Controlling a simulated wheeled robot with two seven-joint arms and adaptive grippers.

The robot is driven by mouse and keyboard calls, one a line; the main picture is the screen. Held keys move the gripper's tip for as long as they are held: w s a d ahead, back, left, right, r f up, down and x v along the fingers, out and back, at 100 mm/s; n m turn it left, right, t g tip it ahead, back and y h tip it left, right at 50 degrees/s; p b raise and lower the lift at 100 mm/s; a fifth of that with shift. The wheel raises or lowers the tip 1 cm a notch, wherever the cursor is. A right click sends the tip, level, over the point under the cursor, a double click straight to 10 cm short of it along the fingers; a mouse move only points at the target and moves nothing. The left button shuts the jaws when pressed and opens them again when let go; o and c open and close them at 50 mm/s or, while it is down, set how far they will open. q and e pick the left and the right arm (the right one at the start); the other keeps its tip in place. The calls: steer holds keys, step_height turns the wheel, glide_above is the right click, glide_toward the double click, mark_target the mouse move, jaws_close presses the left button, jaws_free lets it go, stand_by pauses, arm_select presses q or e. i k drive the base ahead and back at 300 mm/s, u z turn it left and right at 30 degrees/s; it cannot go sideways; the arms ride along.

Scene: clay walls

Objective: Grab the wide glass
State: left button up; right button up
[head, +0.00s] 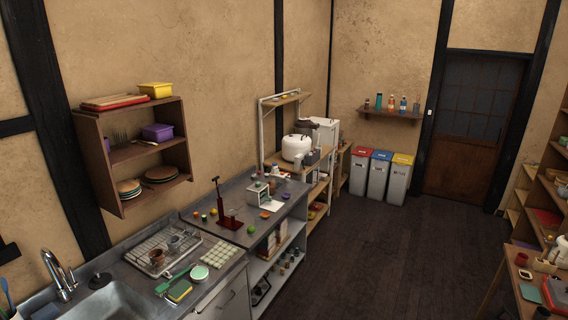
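I cannot make out a wide glass for certain in the head view. Two small cups, one at the front (157,257) and one behind it (174,243), stand in the dish rack (140,250) beside the sink; they are too small to tell if either is glass. A small reddish cup (522,259) stands on the table at the lower right, its material also unclear. Neither of my grippers is in view.
The counter (232,238) along the left wall holds the sink (115,302), a green brush, a sponge and small items. A wall shelf (130,155) hangs above it. Three bins (377,177) stand near the door (475,125). The dark floor (385,255) is clear.

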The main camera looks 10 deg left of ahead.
mark_target(187, 230)
steer(key=i, duration=3.25)
steer(key=u, duration=1.95)
